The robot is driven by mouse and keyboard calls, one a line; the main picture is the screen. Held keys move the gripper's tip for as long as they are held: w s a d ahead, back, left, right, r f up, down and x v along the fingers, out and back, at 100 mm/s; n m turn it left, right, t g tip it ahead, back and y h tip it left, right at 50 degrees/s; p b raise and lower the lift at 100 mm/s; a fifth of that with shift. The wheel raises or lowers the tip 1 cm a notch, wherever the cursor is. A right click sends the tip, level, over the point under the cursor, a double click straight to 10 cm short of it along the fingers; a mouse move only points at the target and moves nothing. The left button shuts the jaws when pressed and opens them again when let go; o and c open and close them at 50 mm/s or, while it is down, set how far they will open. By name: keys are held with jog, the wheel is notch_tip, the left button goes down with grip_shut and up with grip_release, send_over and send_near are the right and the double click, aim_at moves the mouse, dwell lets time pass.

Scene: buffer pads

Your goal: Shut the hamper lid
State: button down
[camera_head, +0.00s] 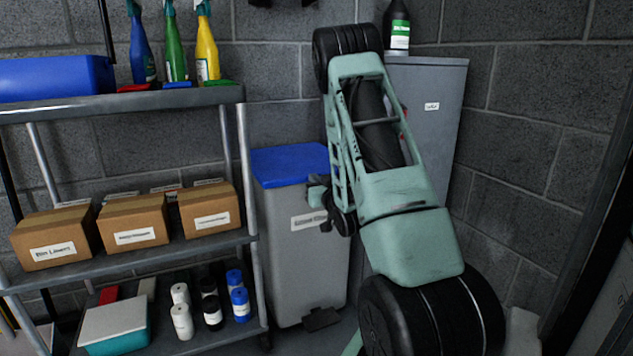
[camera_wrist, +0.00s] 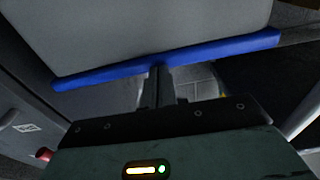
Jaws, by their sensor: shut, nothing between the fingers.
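The hamper (camera_head: 297,255) is a tall grey bin with a label and a black foot pedal, between the shelf rack and a grey cabinet. Its blue lid (camera_head: 288,164) lies about level across the top; I see no clear gap under it, though my arm covers its right end. My gripper (camera_head: 317,190) is at the lid's right front edge, partly hidden by my arm. In the wrist view the lid's blue edge (camera_wrist: 205,55) crosses beside the grey hamper wall (camera_wrist: 140,25). My shut, empty gripper (camera_wrist: 159,72) reaches that edge; I cannot tell whether it touches.
A metal shelf rack (camera_head: 125,102) with boxes (camera_head: 134,221), spray bottles (camera_head: 174,45) and a blue bin (camera_head: 55,78) stands close on the left. The grey cabinet (camera_head: 440,105) with a black bottle (camera_head: 397,28) on top stands on the right, behind my arm.

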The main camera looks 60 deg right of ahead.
jog(key=shift+w+d+r, duration=0.15)
jog(key=shift+w+r, duration=0.1)
jog(key=shift+w, duration=0.5)
jog(key=p+v, duration=1.4)
jog(key=v, duration=0.4)
jog(key=shift+s+f, duration=0.15)
jog(key=shift+s, duration=0.35)
